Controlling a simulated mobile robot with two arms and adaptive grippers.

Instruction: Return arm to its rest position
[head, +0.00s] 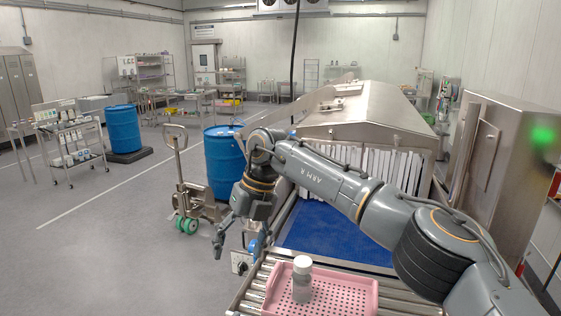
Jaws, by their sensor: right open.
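My right arm crosses the view from the lower right, over the blue conveyor belt (335,233). My right gripper (236,240) is open, with its fingers pointing down, beside the left edge of the conveyor. Nothing shows between its fingers. A grey bottle with a white cap (302,280) stands upright in a pink perforated tray (350,300) on the rollers, to the right of the gripper and apart from it. My left gripper is out of view.
A steel tunnel (365,110) with strip curtains stands behind the belt. A steel cabinet (500,160) is at the right. A pallet jack (183,185) and a blue drum (222,165) stand left of the conveyor. The floor at the lower left is clear.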

